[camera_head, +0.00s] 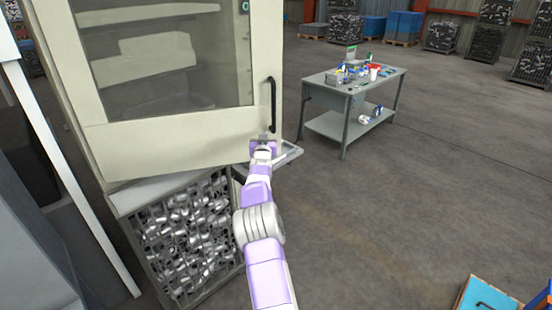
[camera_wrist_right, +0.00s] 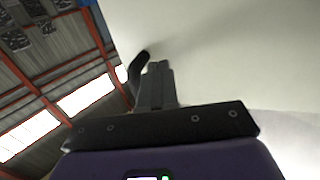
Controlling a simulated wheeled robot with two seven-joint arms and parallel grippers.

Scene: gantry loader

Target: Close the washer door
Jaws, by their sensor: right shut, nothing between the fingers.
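The washer door (camera_head: 185,140) is a large cream panel with a big window, at the upper left of the head view. A black vertical bar handle (camera_head: 272,104) is on its right side. How far the door stands open is hard to tell. My right gripper (camera_head: 263,137) is shut and empty, at the door's lower right part, just below the handle. In the right wrist view, the closed fingers (camera_wrist_right: 157,70) point at the pale door face (camera_wrist_right: 230,55), with the dark handle (camera_wrist_right: 138,68) just left of them. Contact with the door cannot be told. My left gripper is out of view.
A crate of shiny metal parts (camera_head: 190,235) stands below the door. A grey worktable (camera_head: 325,88) with small items stands right of it. The floor between is clear.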

